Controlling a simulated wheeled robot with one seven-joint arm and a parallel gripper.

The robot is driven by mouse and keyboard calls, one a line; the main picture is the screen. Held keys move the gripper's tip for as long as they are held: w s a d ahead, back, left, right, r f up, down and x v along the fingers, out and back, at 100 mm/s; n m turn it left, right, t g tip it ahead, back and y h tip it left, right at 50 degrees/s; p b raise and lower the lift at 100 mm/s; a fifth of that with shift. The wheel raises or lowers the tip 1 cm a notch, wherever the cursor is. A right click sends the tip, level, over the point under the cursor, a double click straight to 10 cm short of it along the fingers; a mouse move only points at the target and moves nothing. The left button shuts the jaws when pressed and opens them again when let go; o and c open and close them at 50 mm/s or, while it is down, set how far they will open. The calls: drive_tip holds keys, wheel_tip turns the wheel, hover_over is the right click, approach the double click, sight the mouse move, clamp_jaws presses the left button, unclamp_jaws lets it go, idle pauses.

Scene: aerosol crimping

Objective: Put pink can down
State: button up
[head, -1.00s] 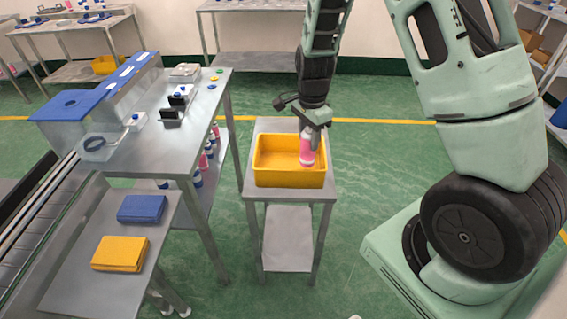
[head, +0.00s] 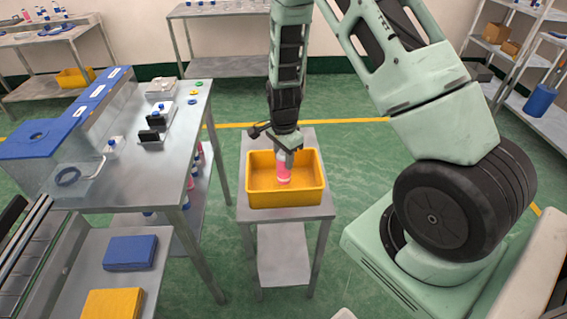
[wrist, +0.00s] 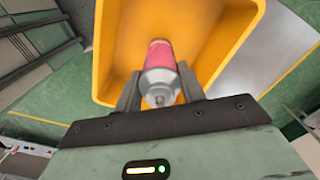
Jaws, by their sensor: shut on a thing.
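The pink can (head: 284,168) is upright and held in my gripper (head: 287,150) over the yellow bin. Its lower part is inside the bin's outline in the head view. In the wrist view the can (wrist: 160,72) sits between the two fingers of my gripper (wrist: 160,88), its silver top towards the camera. The yellow bin (head: 285,199) stands on a small metal table (head: 318,211); it also shows in the wrist view (wrist: 228,45). I cannot tell whether the can touches the bin's floor. No other object shows in the bin.
A longer metal workbench (head: 140,185) with bottles and small fixtures stands to the left. A lower table there holds a blue stack (head: 130,252) and a yellow stack (head: 112,303). The green floor right of the small table is clear up to my base.

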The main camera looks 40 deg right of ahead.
sight(284, 164)
drive_tip(key=shift+f, duration=1.45)
drive_tip(key=shift+f, duration=0.15)
drive_tip(key=o, duration=1.2)
